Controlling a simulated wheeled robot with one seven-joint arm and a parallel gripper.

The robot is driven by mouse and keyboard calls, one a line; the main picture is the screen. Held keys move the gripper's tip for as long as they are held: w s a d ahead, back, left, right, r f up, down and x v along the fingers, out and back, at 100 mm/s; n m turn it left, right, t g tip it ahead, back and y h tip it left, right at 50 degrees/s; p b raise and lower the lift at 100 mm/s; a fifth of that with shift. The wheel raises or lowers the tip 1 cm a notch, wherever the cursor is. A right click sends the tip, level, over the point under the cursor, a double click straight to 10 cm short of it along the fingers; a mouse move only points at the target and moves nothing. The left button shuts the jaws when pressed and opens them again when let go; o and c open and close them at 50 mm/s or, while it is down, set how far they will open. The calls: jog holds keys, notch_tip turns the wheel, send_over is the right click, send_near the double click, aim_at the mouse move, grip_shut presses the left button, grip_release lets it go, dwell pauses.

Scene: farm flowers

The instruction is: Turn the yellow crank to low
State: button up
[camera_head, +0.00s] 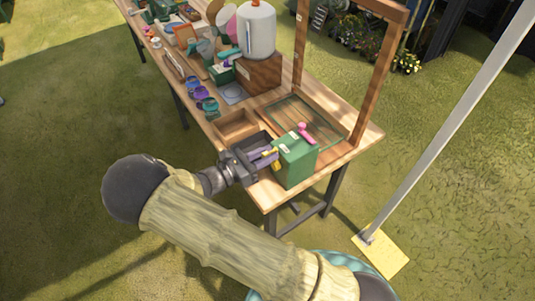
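A green box (297,162) stands near the front corner of the wooden table. A small yellow crank (270,153) shows at its left side. A pink handle (304,131) is on its top. My gripper (264,159) reaches in from the left, with its fingertips right at the yellow crank and close to the box's left side. The fingers overlap the crank in this view. I cannot tell whether they are closed on it or only beside it. The crank's marks and exact angle are too small to read.
The wooden table (270,192) has a wooden upright frame (376,85) behind the box. An open wooden tray (236,124), a white tank (257,30) on a wood block and several small tools stand farther back. A grey pole (455,120) rises at right from a yellow base.

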jog(key=o, duration=0.3)
jog(key=b+v, duration=0.3)
jog(key=v, duration=1.4)
jog(key=shift+s+a, duration=0.15)
